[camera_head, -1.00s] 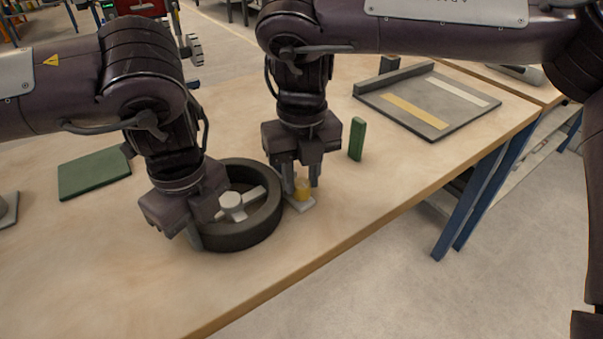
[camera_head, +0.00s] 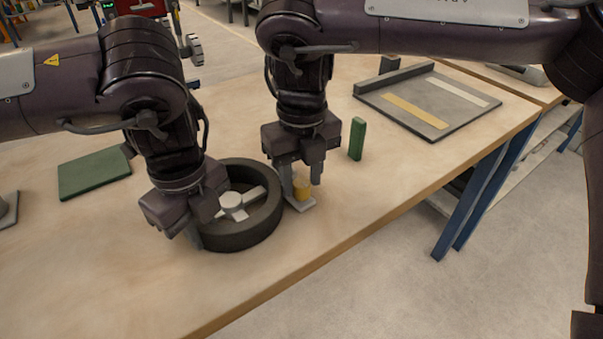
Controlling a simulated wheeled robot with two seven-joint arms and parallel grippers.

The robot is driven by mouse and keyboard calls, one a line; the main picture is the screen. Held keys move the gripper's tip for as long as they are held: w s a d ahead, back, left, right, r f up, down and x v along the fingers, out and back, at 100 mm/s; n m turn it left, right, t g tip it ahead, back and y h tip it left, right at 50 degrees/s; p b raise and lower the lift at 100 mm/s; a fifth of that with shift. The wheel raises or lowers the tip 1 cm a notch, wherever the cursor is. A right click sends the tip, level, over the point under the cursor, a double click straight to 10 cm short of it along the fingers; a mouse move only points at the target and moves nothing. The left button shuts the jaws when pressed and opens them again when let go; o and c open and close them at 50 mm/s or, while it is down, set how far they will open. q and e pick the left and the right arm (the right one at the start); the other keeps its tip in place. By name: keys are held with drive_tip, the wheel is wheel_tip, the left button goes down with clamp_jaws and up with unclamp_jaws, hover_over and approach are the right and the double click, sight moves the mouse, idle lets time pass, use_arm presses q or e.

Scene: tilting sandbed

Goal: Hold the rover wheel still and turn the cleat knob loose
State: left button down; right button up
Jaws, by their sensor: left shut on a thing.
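The rover wheel (camera_head: 240,240) is a dark grey ring with pale spokes and a round pale hub, lying flat on the table. My left gripper (camera_head: 196,240) is shut on the wheel's left rim; its fingertips are partly hidden. A gap shows between the knob and the right finger; contact at the left finger cannot be told.
A green upright block (camera_head: 357,139) stands just right of my right gripper. A grey tray (camera_head: 425,105) with yellow and white strips lies at the back right. A green flat pad (camera_head: 94,174) lies at the left. The table's front edge (camera_head: 330,249) is close to the plate.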

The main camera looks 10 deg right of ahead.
sight(302, 182)
wheel_tip(302, 182, up, 12)
idle(0.6)
use_arm(q)
drive_tip(key=c, duration=1.3)
unclamp_jaws()
